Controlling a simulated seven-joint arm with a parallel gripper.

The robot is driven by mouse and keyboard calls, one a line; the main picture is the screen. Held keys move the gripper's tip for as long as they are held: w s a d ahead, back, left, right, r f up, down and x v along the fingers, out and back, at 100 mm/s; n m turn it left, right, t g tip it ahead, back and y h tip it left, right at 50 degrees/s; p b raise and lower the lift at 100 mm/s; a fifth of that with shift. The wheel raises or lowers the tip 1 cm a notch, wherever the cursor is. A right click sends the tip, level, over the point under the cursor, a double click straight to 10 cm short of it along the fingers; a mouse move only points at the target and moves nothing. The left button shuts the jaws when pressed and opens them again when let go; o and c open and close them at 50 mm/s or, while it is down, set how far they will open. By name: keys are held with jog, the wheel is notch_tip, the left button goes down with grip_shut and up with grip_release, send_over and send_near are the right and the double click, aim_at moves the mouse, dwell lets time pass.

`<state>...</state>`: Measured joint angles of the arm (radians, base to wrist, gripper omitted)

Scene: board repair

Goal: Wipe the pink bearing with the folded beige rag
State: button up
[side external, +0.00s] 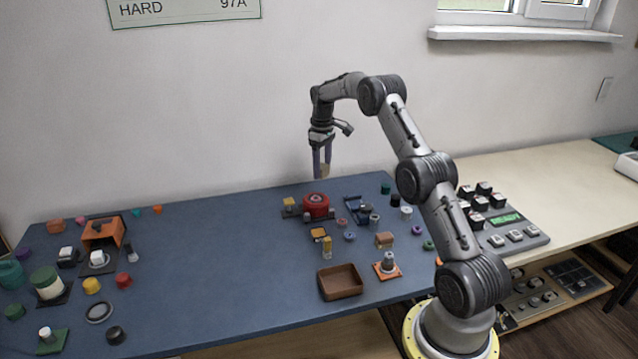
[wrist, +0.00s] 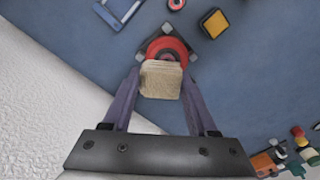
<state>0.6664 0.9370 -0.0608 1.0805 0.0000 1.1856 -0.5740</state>
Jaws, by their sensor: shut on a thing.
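My gripper (side external: 322,172) is above the back of the blue table, pointing down. Its purple fingers are shut on the folded beige rag (wrist: 161,80), which also shows small between the fingertips in the side view (side external: 325,170). The rag is held in the air above a round red fixture (side external: 316,206) with a paler centre and dark feet. In the wrist view the rag hides part of this red fixture (wrist: 168,47). I cannot tell for sure which part is the pink bearing; the pale pinkish centre of the red fixture (side external: 316,198) may be it.
A brown tray (side external: 341,294) stands near the front edge. Several small rings, blocks and caps lie right of the red fixture. An orange housing (side external: 102,234) and several jars and caps stand at the left. The table's middle is clear. A white wall (side external: 210,120) is close behind.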

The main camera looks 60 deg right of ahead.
aim_at(323, 197)
jog(key=shift+f, duration=3.45)
jog(key=shift+w+a+f, duration=0.6)
jog(key=shift+w+a, duration=0.85)
jog(key=shift+s+d, duration=1.55)
jog(key=shift+w+a+r, duration=0.1)
jog(key=shift+r, duration=4)
